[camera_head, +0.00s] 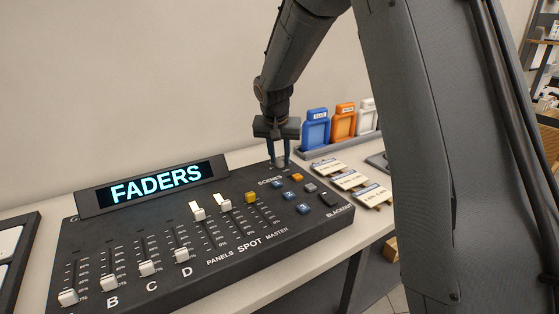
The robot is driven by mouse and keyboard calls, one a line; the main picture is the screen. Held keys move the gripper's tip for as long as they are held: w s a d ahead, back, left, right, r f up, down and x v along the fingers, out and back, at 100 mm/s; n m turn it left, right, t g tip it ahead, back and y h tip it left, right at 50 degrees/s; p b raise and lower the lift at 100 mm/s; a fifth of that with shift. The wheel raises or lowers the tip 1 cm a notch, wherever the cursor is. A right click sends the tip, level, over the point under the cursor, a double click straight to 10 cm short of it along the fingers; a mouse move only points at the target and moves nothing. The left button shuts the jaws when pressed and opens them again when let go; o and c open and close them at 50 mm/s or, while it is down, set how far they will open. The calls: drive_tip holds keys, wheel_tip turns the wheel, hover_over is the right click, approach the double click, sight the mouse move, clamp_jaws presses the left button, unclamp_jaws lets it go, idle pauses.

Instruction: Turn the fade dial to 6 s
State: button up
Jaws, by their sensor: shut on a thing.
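The black lighting console (140,238) stands on the pale table, with a lit screen (155,185) reading "FADERS". My gripper (280,159) points down at the console's far right corner, above the "SCENES" label. Its fingers are shut around a small grey knob, the fade dial (279,164). The fingers hide most of the dial, and its marks and pointer cannot be read from here.
Blue and orange scene buttons (303,209) lie just in front of my gripper. Labelled cards (353,182) and a rack with blue (316,130) and orange (343,123) holders stand to the right.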

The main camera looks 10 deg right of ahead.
drive_tip(key=m+b, duration=0.2)
drive_tip(key=m+h+b, duration=0.1)
drive_tip(key=m, duration=0.1)
drive_tip(key=shift+w+a+f+m+g+h+b, duration=0.1)
drive_tip(key=shift+w+a+m+g+h+b, duration=0.1)
drive_tip(key=shift+m+g+h+b, duration=0.15)
drive_tip(key=m+g, duration=0.1)
drive_tip(key=m, duration=0.1)
drive_tip(key=m+b, duration=0.1)
drive_tip(key=m, duration=0.1)
drive_tip(key=shift+w+m+g+h+b, duration=0.1)
drive_tip(key=shift+m+g+h+b, duration=0.15)
drive_tip(key=shift+g+h+b, duration=0.1)
drive_tip(key=m+g, duration=0.1)
drive_tip(key=m, duration=0.3)
drive_tip(key=shift+w+m+g, duration=0.1)
drive_tip(key=shift+m+g, duration=0.2)
drive_tip(key=shift+g, duration=0.1)
drive_tip(key=m+g, duration=0.1)
drive_tip(key=m, duration=0.3)
drive_tip(key=shift+w+m+g+p, duration=0.1)
drive_tip(key=shift+m+g+p, duration=0.25)
drive_tip(key=shift+m+g, duration=0.05)
drive_tip(key=o, duration=1)
